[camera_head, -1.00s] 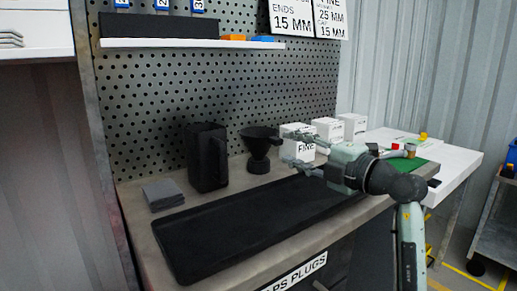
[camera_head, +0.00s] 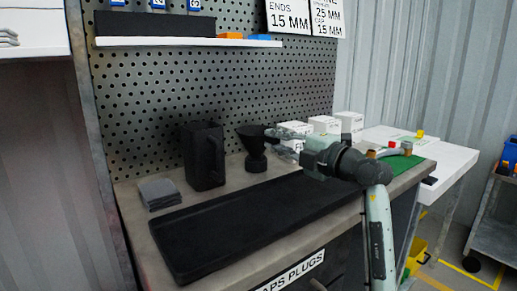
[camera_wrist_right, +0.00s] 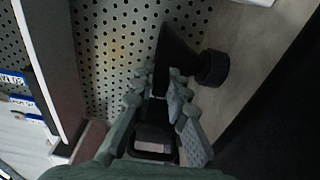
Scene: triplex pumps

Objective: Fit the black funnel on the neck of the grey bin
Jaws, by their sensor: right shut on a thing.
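The black funnel (camera_head: 252,142) stands on the bench top near the pegboard, right of a black jug. In the right wrist view its cone (camera_wrist_right: 175,50) and round dark collar (camera_wrist_right: 212,68) show just beyond the fingertips. My right gripper (camera_head: 278,141) reaches in from the right and is shut on the funnel at its near side; the fingers (camera_wrist_right: 163,92) partly hide the grip point. The funnel appears still upright on the bench. I cannot make out a grey bin in these views. My left gripper is not in view.
A black jug (camera_head: 203,155) and stacked grey cloths (camera_head: 159,193) stand left of the funnel. White boxes (camera_head: 325,125) stand behind my right gripper. A long black tray (camera_head: 235,225) lies along the bench front. A shelf (camera_head: 190,42) runs above on the pegboard.

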